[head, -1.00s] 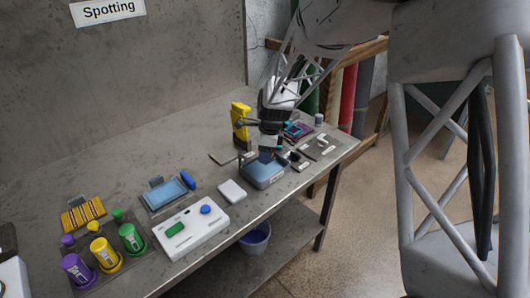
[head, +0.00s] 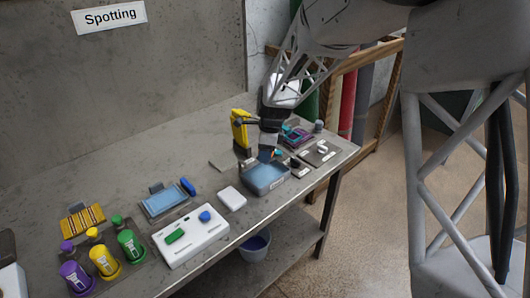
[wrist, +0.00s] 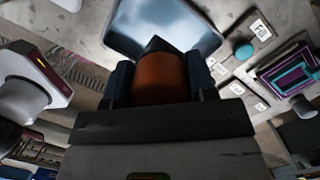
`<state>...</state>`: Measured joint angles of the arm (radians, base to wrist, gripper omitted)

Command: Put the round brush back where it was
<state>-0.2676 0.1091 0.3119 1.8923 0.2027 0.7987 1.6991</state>
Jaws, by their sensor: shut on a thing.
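My gripper (head: 266,156) is above the blue-filled tray (head: 280,183) at the right part of the bench. In the wrist view my gripper (wrist: 160,80) is shut on an orange-brown cylindrical thing with a dark top, which I take to be the round brush (wrist: 160,76).
To the right are a purple-edged tray (head: 298,138) and small labelled plates (head: 319,155). A white pad (head: 232,198) and a white board (head: 190,238) lie left of the blue tray.

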